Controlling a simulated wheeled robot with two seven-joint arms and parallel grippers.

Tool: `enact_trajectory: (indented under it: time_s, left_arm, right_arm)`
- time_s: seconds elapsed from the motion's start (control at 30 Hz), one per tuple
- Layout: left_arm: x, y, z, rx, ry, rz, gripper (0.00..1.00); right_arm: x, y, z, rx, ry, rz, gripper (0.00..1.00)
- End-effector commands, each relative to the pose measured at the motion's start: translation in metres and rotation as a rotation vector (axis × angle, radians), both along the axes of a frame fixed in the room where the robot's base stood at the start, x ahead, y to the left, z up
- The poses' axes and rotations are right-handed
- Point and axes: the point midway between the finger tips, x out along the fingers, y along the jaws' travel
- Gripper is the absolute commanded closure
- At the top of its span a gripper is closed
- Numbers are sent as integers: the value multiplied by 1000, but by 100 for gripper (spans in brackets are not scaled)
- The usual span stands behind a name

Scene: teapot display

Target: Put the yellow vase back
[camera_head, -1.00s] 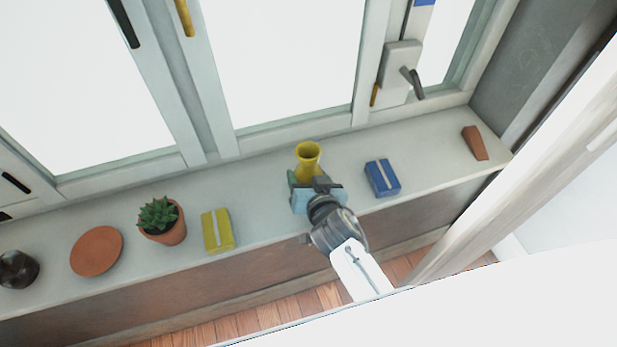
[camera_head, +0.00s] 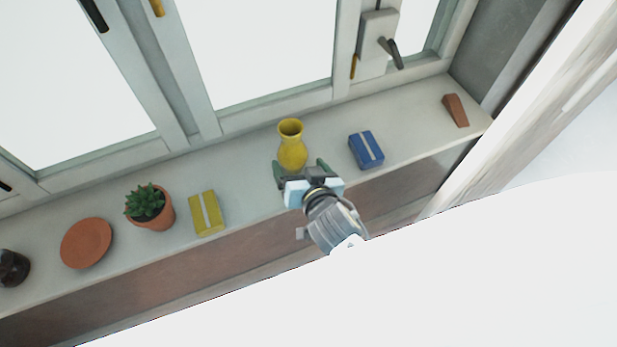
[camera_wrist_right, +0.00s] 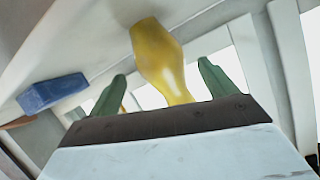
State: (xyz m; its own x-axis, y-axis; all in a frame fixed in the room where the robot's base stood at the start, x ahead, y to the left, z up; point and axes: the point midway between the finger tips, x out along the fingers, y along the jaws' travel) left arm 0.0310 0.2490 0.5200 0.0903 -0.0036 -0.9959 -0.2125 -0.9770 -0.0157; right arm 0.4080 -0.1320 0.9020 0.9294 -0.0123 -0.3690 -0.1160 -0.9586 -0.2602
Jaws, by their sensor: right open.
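The yellow vase (camera_head: 292,150) stands upright on the window sill, with its flared mouth up. It also shows in the right wrist view (camera_wrist_right: 160,62), beyond and between the two green fingers. My right gripper (camera_head: 301,168) is open in front of the vase, on the room side of the sill. Its fingers are spread either side of the vase's lower part, and I cannot tell whether they touch it. In the right wrist view my right gripper (camera_wrist_right: 160,90) is also spread open. My left gripper is not in view.
On the sill (camera_head: 245,186), a blue box (camera_head: 366,150) stands right of the vase and a terracotta wedge (camera_head: 455,110) farther right. Left are a yellow box (camera_head: 207,212), a potted succulent (camera_head: 150,206), a terracotta disc (camera_head: 86,242) and a dark pot (camera_head: 12,267). Windows stand behind.

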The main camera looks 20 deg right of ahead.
Motion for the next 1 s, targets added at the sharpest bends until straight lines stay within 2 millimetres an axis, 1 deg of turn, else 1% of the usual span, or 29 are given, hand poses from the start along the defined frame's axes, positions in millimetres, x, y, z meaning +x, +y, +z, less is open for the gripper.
enact_trajectory:
  time_s: [0.03,0.1,0.2,0.3,0.5,0.73,0.77,0.87,0.97,1.0]
  left_arm:
    - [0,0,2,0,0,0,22]
    - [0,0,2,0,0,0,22]
    - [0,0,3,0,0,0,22]
    - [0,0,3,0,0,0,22]
    - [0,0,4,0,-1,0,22]
    - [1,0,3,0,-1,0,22]
    - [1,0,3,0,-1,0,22]
    - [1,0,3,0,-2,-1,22]
    - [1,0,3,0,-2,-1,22]
    - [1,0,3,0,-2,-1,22]
  right_arm:
    - [-11,0,4,3,2,-1,16]
    - [-24,0,9,2,2,-1,16]
    - [-38,0,15,2,2,-1,16]
    - [-48,1,19,1,0,0,16]
    - [-57,1,23,0,-1,1,16]
    - [-58,1,21,-1,3,2,16]
    - [-58,2,18,-3,8,6,16]
    - [-63,7,-8,-21,58,39,16]
    - [-75,15,-57,-52,150,97,16]
    - [-82,17,-80,-68,194,124,16]
